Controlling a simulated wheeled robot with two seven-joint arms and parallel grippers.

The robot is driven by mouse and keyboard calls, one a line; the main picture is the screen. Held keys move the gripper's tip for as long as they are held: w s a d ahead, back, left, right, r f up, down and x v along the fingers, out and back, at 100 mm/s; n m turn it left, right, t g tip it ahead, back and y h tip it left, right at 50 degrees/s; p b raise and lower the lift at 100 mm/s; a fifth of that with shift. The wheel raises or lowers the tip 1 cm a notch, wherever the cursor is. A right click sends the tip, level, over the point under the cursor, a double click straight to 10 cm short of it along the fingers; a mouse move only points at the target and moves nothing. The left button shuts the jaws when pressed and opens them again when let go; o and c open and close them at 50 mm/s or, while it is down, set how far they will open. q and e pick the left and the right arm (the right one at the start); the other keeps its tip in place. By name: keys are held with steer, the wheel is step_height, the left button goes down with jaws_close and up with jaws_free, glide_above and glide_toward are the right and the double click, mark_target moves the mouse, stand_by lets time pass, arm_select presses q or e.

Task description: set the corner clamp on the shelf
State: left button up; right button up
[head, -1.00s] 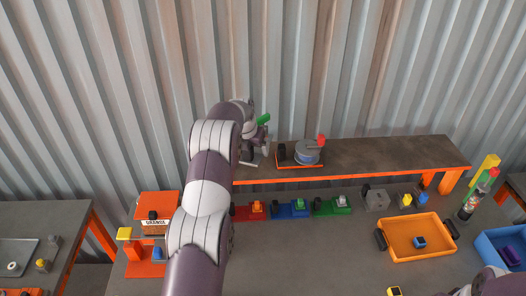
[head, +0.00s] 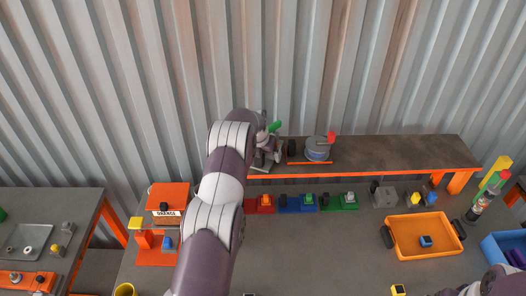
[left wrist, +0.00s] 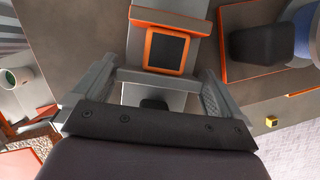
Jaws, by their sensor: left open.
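A grey piece with an orange-framed dark square, which I take for the corner clamp (left wrist: 168,50), lies between the parted fingers of my left gripper (left wrist: 155,95) in the left wrist view. In the head view my left gripper (head: 264,152) is at the left end of the raised shelf (head: 400,151), and the arm and hand largely hide the clamp. The fingers are open on either side of the piece. A green part (head: 273,127) shows above the gripper; I cannot tell what it belongs to. Only a piece of my right arm shows, at the bottom right.
A blue-grey round device (head: 317,150) with a red knob stands on an orange-edged base close right of the gripper. The shelf's right part is bare. Red, blue and green holders (head: 297,205) and an orange tray (head: 422,236) are on the bench below.

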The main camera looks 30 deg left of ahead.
arm_select(q)
steer(key=shift+r, duration=0.3)
steer(key=b+v, duration=0.5)
steer(key=v, duration=0.6)
steer(key=shift+s+d, duration=0.1)
steer(key=shift+s, duration=0.05)
steer(key=shift+s+r, duration=0.1)
steer(key=shift+r, duration=0.2)
steer(key=s+d+m+g, duration=0.2)
steer(key=s+d+m, duration=1.3)
steer(key=m, duration=0.6)
steer(key=s+d+f+m, duration=0.1)
steer(key=s+d+m, duration=0.2)
steer(key=s+m, duration=0.5)
steer(key=s+d+f+m+g, duration=0.1)
steer(key=s+d+f+m, duration=0.1)
steer(key=s+m, duration=0.6)
steer(key=shift+d+f+m+h, duration=0.2)
steer(key=shift+d+m+h, duration=0.1)
steer(key=shift+d+m, duration=0.35)
steer(key=shift+w, duration=0.1)
